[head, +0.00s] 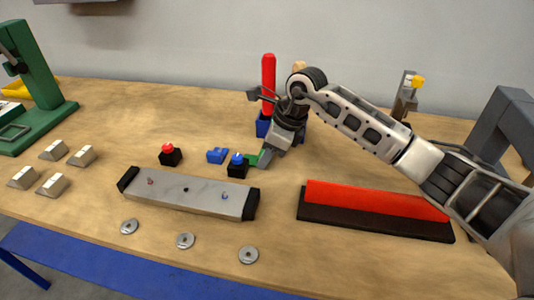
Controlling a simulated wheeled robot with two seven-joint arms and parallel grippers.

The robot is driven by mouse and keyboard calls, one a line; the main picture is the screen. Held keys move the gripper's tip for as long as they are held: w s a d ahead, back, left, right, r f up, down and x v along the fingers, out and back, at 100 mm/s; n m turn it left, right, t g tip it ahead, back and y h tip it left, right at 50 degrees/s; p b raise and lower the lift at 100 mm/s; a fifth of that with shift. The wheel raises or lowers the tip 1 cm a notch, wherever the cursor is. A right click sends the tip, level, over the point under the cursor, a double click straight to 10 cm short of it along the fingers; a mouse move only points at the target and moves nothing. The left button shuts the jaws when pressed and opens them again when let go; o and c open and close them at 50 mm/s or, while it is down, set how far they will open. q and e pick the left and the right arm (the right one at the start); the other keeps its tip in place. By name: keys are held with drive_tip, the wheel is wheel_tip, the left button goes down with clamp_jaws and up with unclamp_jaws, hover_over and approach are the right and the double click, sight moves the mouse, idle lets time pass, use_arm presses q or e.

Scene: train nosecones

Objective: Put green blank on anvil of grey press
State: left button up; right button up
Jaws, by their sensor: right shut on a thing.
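My right gripper (265,159) is shut on a green blank (251,159), low over the middle of the table. Only a small part of the blank shows; the gripper hides the rest. It is beside a black block with a blue button; I cannot tell whether it still touches the table. A large grey frame (496,118), which looks like the grey press, stands at the right edge, partly cut off and behind my arm. Its anvil cannot be made out. My left gripper is out of view.
A green press (36,85) stands at the far left. Near the gripper are blue-button (237,169) and red-button (170,156) blocks and a blue piece (217,155). A grey bar (187,194) and a red bar on a dark base (375,200) lie in front.

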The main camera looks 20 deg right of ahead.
drive_tip(key=shift+f, duration=0.15)
drive_tip(key=o, duration=1)
drive_tip(key=shift+c, duration=0.2)
drive_tip(key=shift+r, duration=0.2)
